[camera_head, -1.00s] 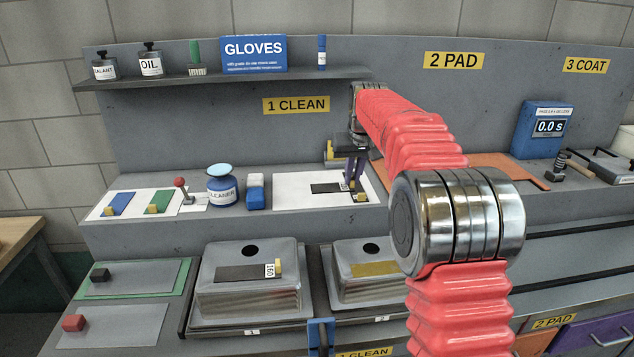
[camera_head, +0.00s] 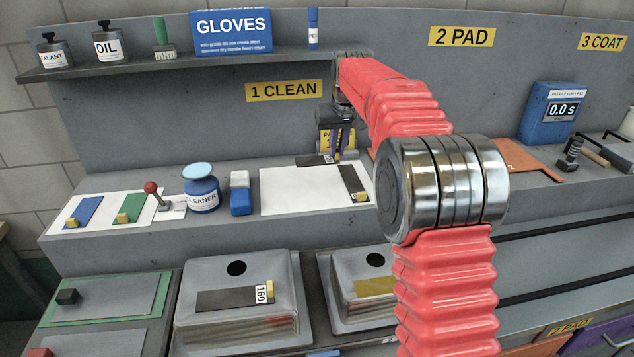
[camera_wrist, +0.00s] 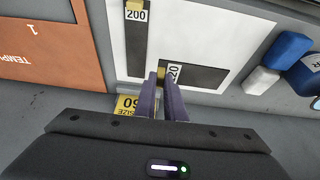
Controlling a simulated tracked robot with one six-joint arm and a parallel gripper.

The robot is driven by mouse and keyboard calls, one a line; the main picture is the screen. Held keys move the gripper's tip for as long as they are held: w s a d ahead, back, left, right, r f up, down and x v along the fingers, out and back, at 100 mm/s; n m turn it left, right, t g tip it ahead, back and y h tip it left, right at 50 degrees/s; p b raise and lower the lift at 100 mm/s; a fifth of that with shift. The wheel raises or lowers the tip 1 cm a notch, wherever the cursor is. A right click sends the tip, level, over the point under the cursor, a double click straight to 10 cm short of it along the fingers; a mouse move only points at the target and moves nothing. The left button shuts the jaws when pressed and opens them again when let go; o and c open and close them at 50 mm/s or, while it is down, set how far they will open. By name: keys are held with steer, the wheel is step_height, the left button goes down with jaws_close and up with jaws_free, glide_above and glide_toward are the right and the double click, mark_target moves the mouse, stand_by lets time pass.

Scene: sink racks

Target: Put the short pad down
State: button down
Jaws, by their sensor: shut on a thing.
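My gripper (camera_head: 338,156) is shut on the yellow tab of a short dark pad (camera_head: 314,160) over the back part of the white sheet (camera_head: 295,195). I cannot tell if the pad touches the sheet. A longer dark pad (camera_head: 352,180), marked 200 in the wrist view (camera_wrist: 136,50), lies beside it on the sheet's right side, with its yellow tab at the front.
A blue-and-white block (camera_head: 240,195) and the cleaner jar (camera_head: 201,190) stand left of the sheet. An orange mat (camera_head: 530,160) lies to the right. The sheet's front left is bare.

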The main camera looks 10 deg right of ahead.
steer(key=shift+d, duration=0.1)
steer(key=shift+f, duration=0.5)
steer(key=shift+d+f, duration=0.1)
steer(key=shift+f, duration=2.45)
steer(key=shift+s+f, duration=0.1)
steer(key=shift+f, duration=1.8)
steer(key=c, duration=1.8)
jaws_free()
steer(key=shift+c, duration=0.2)
